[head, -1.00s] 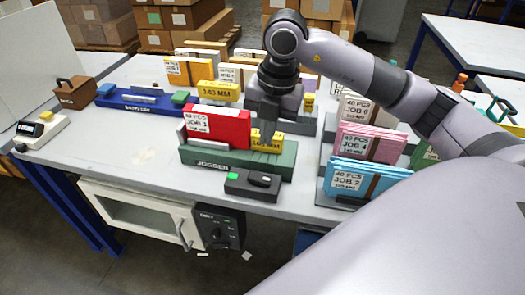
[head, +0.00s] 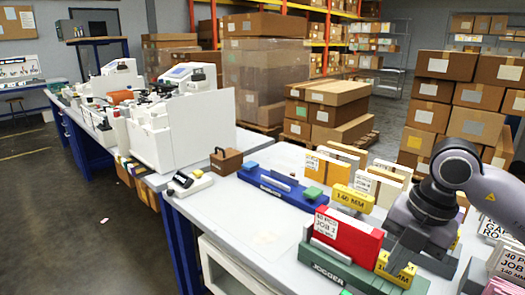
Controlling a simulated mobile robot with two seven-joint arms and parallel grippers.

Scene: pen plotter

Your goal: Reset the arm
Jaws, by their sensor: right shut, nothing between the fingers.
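My right arm comes in from the right edge. Its gripper (head: 404,262) points down over the green jogger (head: 340,272), by a yellow 140 MM block (head: 392,270). The fingers are shut with nothing held; the tips are partly hidden by the block. A red JOB 1 pack (head: 345,240) stands upright in the jogger, left of the gripper. My left gripper is out of view.
Another yellow 140 MM block (head: 354,198) and a blue tool (head: 280,188) lie behind the jogger. Job packs stand in racks at the back and right. A brown box (head: 226,161) and a small white device (head: 190,183) sit left. Stacked cartons stand beyond the table.

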